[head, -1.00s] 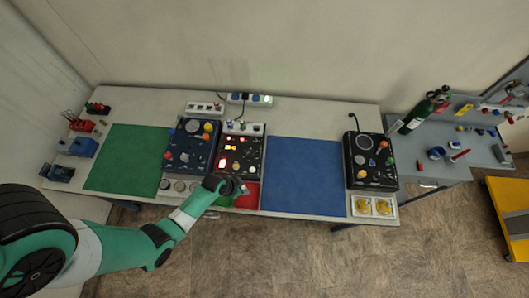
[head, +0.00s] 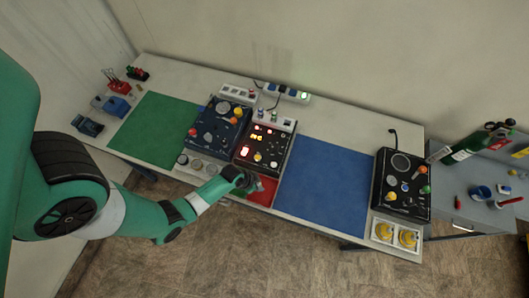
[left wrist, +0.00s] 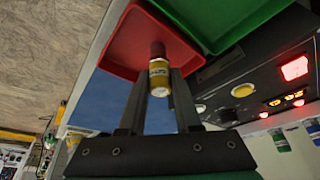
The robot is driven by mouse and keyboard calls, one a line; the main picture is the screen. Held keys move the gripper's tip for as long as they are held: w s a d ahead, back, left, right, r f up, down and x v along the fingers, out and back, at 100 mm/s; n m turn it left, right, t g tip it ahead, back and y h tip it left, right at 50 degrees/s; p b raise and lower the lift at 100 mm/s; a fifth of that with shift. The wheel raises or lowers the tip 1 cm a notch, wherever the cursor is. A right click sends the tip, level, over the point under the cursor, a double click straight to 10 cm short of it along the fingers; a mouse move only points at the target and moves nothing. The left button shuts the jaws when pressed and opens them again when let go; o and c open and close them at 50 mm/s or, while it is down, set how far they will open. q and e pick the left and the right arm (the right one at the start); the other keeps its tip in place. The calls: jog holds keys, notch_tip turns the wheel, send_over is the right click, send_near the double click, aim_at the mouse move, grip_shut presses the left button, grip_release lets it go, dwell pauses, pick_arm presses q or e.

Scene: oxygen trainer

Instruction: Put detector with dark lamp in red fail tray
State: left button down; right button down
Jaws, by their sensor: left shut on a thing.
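My left gripper (head: 250,184) is shut on a small detector, a cylinder with a brown end and a white and yellow band, seen in the left wrist view (left wrist: 159,76). The gripper is at the front edge of the bench, over or beside the red tray (head: 264,190). In the left wrist view the red tray (left wrist: 125,38) lies beyond the detector, whose brown end overlaps the tray's rim in the picture. I cannot tell whether they touch. The green tray (left wrist: 225,18) adjoins the red one; my arm mostly hides it in the head view. My right gripper is out of view.
A black panel (head: 265,146) with lit red and amber lamps stands behind the trays, with a white rack (head: 275,121) of small detectors at its back. A blue panel (head: 218,123) stands to its left. A blue mat (head: 322,185) to the right is clear.

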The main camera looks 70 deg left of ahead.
pick_arm(q)
jog(key=shift+r, duration=0.1)
jog(key=c, duration=0.5)
grip_release()
jog(key=p+v, duration=0.6)
jog(key=v, duration=0.1)
jog(key=shift+s+r, duration=0.1)
jog(key=shift+r, duration=0.1)
